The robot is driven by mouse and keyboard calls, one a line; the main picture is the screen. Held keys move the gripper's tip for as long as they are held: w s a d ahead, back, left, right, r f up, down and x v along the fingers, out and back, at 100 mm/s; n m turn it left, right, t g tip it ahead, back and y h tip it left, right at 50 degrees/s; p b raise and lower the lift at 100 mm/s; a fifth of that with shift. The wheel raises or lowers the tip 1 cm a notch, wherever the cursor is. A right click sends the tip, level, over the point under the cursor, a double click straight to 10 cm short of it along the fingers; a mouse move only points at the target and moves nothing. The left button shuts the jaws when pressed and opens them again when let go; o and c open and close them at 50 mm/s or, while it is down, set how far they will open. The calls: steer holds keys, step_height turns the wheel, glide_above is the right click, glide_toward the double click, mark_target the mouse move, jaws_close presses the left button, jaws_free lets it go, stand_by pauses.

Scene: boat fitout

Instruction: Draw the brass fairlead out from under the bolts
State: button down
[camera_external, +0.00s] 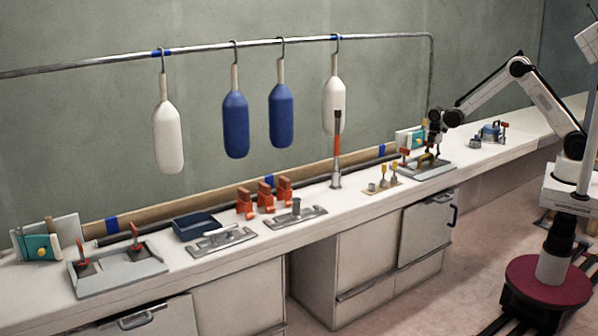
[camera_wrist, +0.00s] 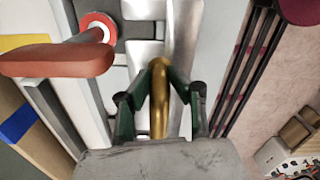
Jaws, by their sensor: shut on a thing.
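The brass fairlead (camera_wrist: 158,95) is a curved golden bar in the wrist view. It runs between my gripper's two green fingers. My gripper (camera_wrist: 158,76) is shut on it, with the fingertips pressed to its sides near the upper end. In the external view my gripper (camera_external: 430,146) points down over a grey metal plate (camera_external: 440,170) at the far right of the bench, and the fairlead (camera_external: 425,160) is a small golden shape below it. A red handle with a round collar (camera_wrist: 60,60) is left of the fairlead in the wrist view. I cannot make out the bolts clearly.
A red-handled piece (camera_external: 405,156) stands left of my gripper. Yellow-topped pegs on a wooden base (camera_external: 382,187) and an upright orange-and-black tool (camera_external: 337,150) stand further left. The bench front edge is close.

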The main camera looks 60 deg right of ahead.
mark_target(437, 166)
steer(key=shift+s+a+b, duration=0.15)
steer(key=shift+s+a, duration=0.1)
steer(key=shift+s, duration=0.4)
steer(key=shift+s+a+b, duration=0.2)
steer(key=shift+s+a, duration=0.05)
steer(key=shift+s, duration=0.35)
steer(key=shift+s+a+b, duration=0.15)
steer(key=shift+s+a, duration=0.1)
steer(key=shift+s, duration=0.4)
steer(key=c, duration=1.5)
jaws_free()
steer(key=shift+r, duration=0.1)
step_height(437, 166, up, 12)
steer(key=s+r+m+t, duration=0.2)
steer(key=s+r+m, duration=0.2)
steer(key=s+r, duration=0.45)
steer(key=s+r+m+t, duration=0.1)
steer(key=s+m, duration=0.3)
steer(key=s, duration=0.4)
steer(key=s+r+m+t, duration=0.1)
steer(key=s+m, duration=0.3)
steer(key=s, duration=0.5)
steer(key=s+r+m+t, duration=0.2)
steer(key=s+m+t, duration=0.1)
steer(key=s, duration=0.5)
steer(key=shift+s+a+m, duration=0.25)
steer(key=shift+a+m, duration=0.15)
steer(key=shift+m, duration=0.1)
